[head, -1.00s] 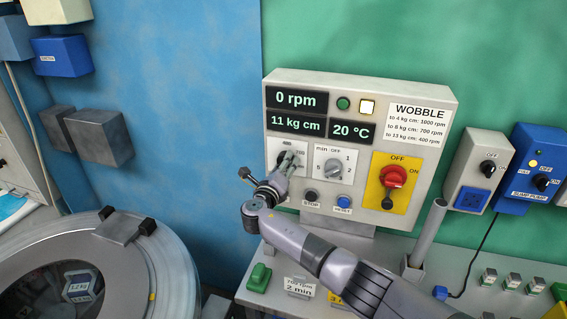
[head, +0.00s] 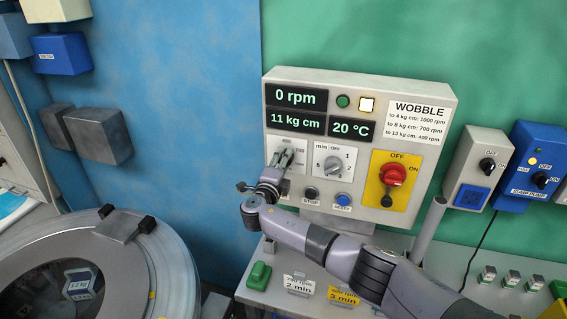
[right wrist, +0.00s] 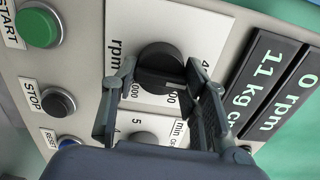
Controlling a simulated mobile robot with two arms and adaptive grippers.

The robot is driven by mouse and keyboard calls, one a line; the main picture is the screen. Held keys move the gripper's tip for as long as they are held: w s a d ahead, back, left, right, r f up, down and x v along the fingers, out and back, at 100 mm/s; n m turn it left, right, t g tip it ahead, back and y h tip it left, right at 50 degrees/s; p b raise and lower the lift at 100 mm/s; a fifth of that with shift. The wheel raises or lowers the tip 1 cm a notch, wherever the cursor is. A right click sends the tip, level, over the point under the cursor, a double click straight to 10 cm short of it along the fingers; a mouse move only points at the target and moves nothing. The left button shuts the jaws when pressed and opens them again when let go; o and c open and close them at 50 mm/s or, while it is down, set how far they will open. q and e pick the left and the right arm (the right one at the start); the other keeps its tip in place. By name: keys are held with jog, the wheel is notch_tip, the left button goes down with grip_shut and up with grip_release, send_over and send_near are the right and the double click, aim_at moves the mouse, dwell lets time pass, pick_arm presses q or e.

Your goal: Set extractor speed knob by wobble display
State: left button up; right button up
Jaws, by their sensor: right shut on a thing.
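The control panel (head: 447,105) shows 0 rpm, 11 kg cm (head: 297,122) and 20 °C. Its wobble chart (head: 417,121) reads to 4 kg cm: 1000 rpm, to 8: 700 rpm, to 13: 400 rpm. My right gripper (head: 283,160) is at the speed dial, hiding most of it in the head view. In the right wrist view my right gripper (right wrist: 163,82) is shut on the black speed knob (right wrist: 160,62), one finger on each side. The knob's exact setting is hard to tell. My left gripper is not in view.
The timer knob (head: 333,165) is right of the speed dial, with the stop button (head: 310,193) and blue reset button (head: 343,199) below. A red main switch (head: 393,175) sits farther right. The extractor drum (head: 140,270) is at left. Cards (head: 342,296) stand below.

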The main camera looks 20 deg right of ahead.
jog(key=shift+f+n, duration=0.1)
jog(key=shift+n, duration=0.2)
jog(key=o, duration=1.1)
jog(key=shift+o, duration=0.2)
jog(key=v, duration=1.2)
